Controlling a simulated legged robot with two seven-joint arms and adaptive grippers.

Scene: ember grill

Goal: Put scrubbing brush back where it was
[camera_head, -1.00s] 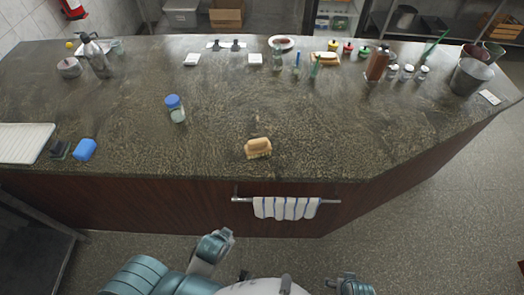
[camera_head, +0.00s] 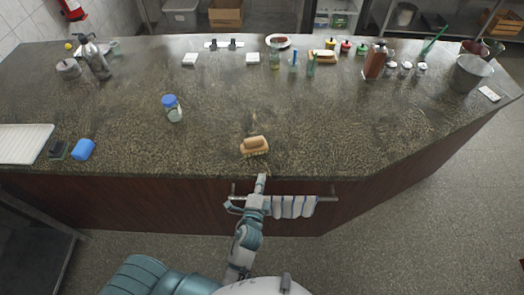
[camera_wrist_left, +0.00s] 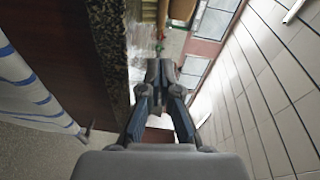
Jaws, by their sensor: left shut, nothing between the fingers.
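The scrubbing brush (camera_head: 254,146), a wooden block with pale bristles underneath, stands on the dark stone counter (camera_head: 330,130) near its front edge. My left gripper (camera_head: 262,179) is shut and empty just in front of the counter edge, below the brush in the head view and apart from it. In the left wrist view, the shut fingers (camera_wrist_left: 160,72) point past the counter edge. My right gripper is not in view.
A striped towel (camera_head: 292,207) hangs on a rail close to my left gripper. A blue-lidded jar (camera_head: 172,108), a blue sponge (camera_head: 83,149) and a white drying tray (camera_head: 22,143) stand on the left. Bottles and jars line the back right. The counter's middle is mostly clear.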

